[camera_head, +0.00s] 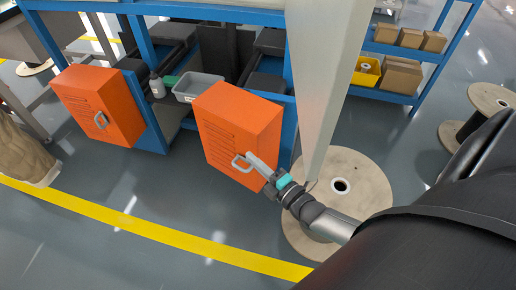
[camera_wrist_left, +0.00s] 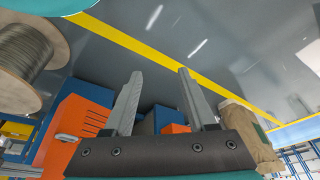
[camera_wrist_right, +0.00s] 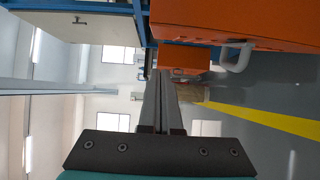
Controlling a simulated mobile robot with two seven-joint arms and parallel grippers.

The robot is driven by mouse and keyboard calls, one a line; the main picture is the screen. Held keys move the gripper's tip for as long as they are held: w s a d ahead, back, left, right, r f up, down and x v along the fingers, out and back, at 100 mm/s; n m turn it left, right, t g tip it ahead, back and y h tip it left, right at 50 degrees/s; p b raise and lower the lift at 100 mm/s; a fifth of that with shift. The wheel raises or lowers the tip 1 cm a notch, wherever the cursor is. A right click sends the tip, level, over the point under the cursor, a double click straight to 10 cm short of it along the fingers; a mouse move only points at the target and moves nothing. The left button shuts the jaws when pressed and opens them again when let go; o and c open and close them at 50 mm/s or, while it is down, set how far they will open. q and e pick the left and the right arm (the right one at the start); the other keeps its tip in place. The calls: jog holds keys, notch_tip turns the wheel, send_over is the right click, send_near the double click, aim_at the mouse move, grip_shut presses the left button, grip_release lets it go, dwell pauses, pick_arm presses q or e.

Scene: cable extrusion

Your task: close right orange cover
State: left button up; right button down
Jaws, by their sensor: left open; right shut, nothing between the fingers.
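The right orange cover (camera_head: 232,128) is a slatted box-shaped cover on the blue machine frame, with a pale handle (camera_head: 240,164) low on its front. In the right wrist view the cover (camera_wrist_right: 240,20) fills the upper right, with its handle (camera_wrist_right: 238,58) below it. My right gripper (camera_head: 252,158) is shut and empty, close beside the handle; I cannot tell whether it touches. The right wrist view shows its fingers (camera_wrist_right: 160,84) together. My left gripper (camera_wrist_left: 160,74) is open and empty, and is not visible in the head view.
The left orange cover (camera_head: 98,105) is on the same blue frame. A grey bin (camera_head: 197,86) and a white bottle (camera_head: 157,86) sit between the covers. A wooden spool (camera_head: 368,190) stands right of my right gripper. Open floor with a yellow line (camera_head: 150,230) lies in front.

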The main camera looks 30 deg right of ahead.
pick_arm(q)
jog(key=shift+t, duration=0.5)
jog(key=shift+r+b, duration=1.2)
jog(key=shift+r, duration=1.6)
pick_arm(e)
jog(key=shift+w+d, duration=1.65)
jog(key=shift+d, duration=0.05)
